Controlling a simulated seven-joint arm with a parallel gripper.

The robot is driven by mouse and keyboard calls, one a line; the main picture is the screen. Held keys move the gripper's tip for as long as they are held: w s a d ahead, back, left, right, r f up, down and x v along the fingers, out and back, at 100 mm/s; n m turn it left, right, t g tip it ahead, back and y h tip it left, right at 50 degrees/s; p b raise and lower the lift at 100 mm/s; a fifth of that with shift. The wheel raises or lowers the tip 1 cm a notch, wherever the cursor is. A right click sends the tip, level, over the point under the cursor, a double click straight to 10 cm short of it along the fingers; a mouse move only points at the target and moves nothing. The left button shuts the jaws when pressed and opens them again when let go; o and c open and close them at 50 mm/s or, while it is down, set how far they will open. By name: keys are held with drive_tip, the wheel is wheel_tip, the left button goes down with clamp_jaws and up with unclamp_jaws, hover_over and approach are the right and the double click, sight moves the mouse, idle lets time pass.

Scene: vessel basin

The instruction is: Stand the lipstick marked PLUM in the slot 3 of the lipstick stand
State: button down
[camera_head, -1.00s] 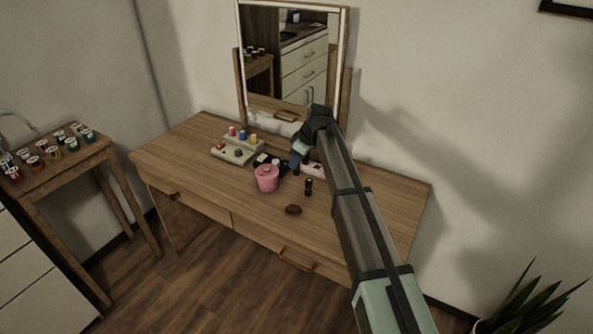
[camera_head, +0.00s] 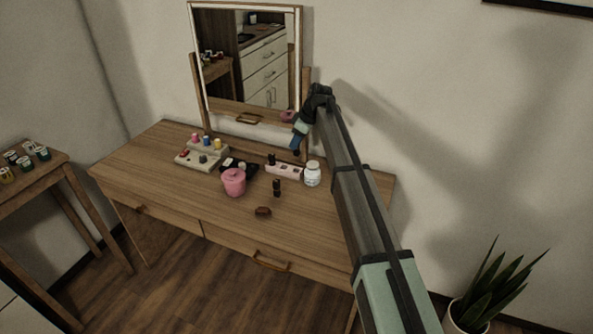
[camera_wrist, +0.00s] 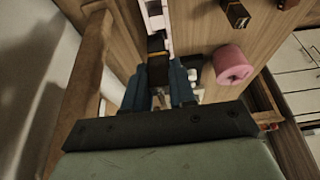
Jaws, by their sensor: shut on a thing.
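My gripper (camera_head: 295,145) is raised above the back of the dressing table, in front of the mirror's right side. In the wrist view its blue fingers (camera_wrist: 159,82) are shut on a dark lipstick (camera_wrist: 158,70), mostly hidden between them; no marking is readable. The pale pink lipstick stand (camera_head: 287,170) lies below and slightly left of my gripper. A black lipstick (camera_head: 271,158) stands at its left end. The slot numbers are too small to read. Another black lipstick (camera_head: 277,188) stands on the table in front of the stand.
A white bottle (camera_head: 312,175) stands just right of the stand. A brown object (camera_head: 263,211) lies in front. The mirror (camera_head: 245,60) rises behind. The front left tabletop is clear.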

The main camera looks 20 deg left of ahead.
sight(293, 169)
drive_tip(key=shift+f, duration=4.7)
drive_tip(key=shift+f, duration=0.1)
drive_tip(key=c, duration=0.9)
unclamp_jaws()
drive_tip(key=shift+c, duration=0.2)
drive_tip(key=v, duration=1.2)
drive_tip(key=shift+a, duration=0.1)
